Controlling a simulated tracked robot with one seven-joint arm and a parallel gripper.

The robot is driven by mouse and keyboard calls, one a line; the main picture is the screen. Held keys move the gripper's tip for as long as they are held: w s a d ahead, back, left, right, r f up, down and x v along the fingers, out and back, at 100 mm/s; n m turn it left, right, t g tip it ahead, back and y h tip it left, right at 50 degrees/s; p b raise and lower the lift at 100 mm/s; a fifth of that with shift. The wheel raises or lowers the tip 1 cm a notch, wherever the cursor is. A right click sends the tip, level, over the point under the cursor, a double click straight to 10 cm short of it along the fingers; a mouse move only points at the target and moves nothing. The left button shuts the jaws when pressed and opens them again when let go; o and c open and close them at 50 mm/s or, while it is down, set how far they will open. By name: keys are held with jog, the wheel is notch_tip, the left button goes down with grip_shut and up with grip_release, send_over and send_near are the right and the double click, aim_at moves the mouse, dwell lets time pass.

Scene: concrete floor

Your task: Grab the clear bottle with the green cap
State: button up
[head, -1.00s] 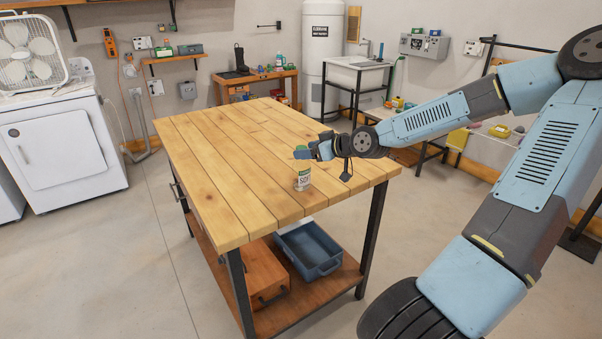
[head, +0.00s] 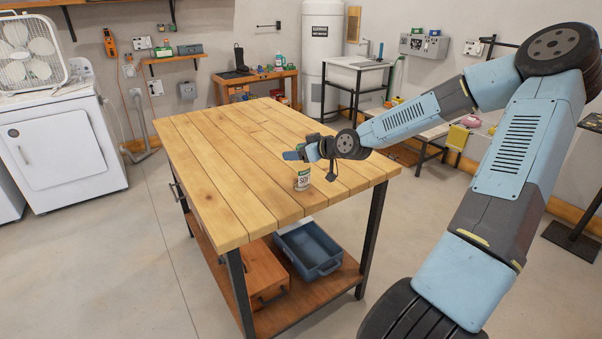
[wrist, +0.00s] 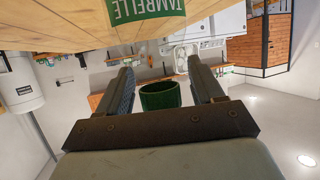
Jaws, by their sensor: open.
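The bottle (head: 302,181) stands upright near the front edge of the wooden workbench, with a white and green label on its lower part. Its top is hidden behind my gripper (head: 300,154) in the head view. In the wrist view, which is upside down, the green cap (wrist: 160,96) shows between the two open fingers of my gripper (wrist: 163,75). A green label with white letters (wrist: 145,18) shows at the top of that view. My gripper is open and level with the bottle's upper part. I cannot tell whether a finger touches it.
The workbench top (head: 235,150) is otherwise clear. A blue bin (head: 308,252) and a wooden box (head: 262,272) sit on its lower shelf. A white washer (head: 65,155) with a fan stands at the left. A sink stand (head: 355,75) is at the back.

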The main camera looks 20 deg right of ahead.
grip_shut()
dwell(0.5)
